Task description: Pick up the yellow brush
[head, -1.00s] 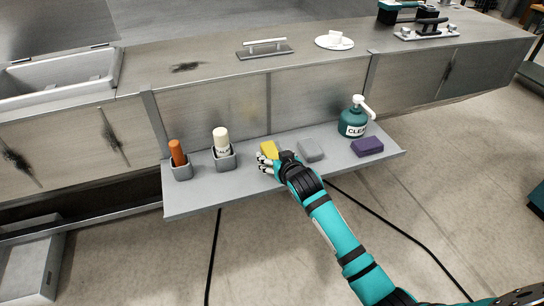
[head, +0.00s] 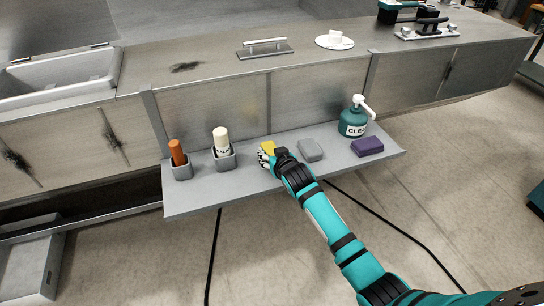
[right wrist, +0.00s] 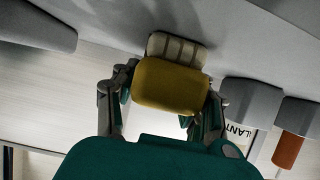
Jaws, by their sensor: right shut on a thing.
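The yellow brush (head: 267,147) is on the grey shelf (head: 285,187), left of the grey block. In the right wrist view the yellow brush (right wrist: 170,86) sits between the fingers, with a pale segmented part at its far end. My right gripper (head: 267,155) is shut on it and hides much of it in the head view. The right gripper (right wrist: 165,95) also shows in the wrist view, one finger on each side of the brush. I cannot tell whether the brush touches the shelf. My left gripper is not in view.
On the shelf stand an orange item (head: 177,153) and a white bottle (head: 221,140) in grey holders to the left. To the right are a grey block (head: 311,149), a teal pump bottle (head: 352,121) and a purple block (head: 367,147). The shelf's front strip is clear.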

